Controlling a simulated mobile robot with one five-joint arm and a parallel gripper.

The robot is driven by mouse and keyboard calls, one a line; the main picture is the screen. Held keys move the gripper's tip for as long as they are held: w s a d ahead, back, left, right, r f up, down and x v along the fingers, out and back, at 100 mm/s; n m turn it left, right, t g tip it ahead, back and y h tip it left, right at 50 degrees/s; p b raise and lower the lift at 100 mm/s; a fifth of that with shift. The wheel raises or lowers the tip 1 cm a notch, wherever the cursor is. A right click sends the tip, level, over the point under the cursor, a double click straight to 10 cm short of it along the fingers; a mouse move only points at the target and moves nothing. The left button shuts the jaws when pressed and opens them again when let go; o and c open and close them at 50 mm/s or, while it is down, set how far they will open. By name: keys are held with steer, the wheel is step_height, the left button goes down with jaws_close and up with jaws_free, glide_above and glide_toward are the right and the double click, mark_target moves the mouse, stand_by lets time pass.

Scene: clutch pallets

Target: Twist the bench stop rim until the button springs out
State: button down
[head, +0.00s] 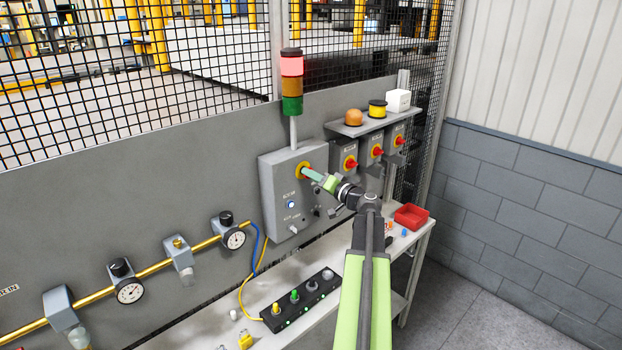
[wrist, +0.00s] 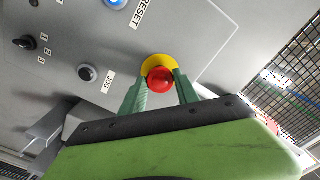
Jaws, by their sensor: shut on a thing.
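The bench stop is a red mushroom button (wrist: 160,80) in a yellow ring (wrist: 152,62), on the face of a grey control box. In the head view its yellow ring (head: 301,170) shows near the top right of the box, with the red rim mostly hidden behind my fingers. My gripper (head: 314,175) reaches the stop from the right. In the wrist view the two green fingers of my gripper (wrist: 162,88) stand on either side of the red rim, shut on it. I cannot tell whether the button is in or out.
The grey box (head: 276,208) carries a lit blue button (head: 291,205) and other controls. A signal tower (head: 292,82) has its red section bright. Red-yellow switches (head: 377,151) stand close at right. A black button strip (head: 301,301) and red bin (head: 411,216) are on the bench.

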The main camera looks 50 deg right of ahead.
steer(key=shift+d+r+m, duration=0.1)
steer(key=shift+m, duration=0.2)
steer(key=c, duration=0.9)
jaws_free()
steer(key=shift+s, duration=0.1)
steer(key=s+a, duration=0.1)
steer(key=s, duration=1.6)
steer(key=shift+s+a, duration=0.15)
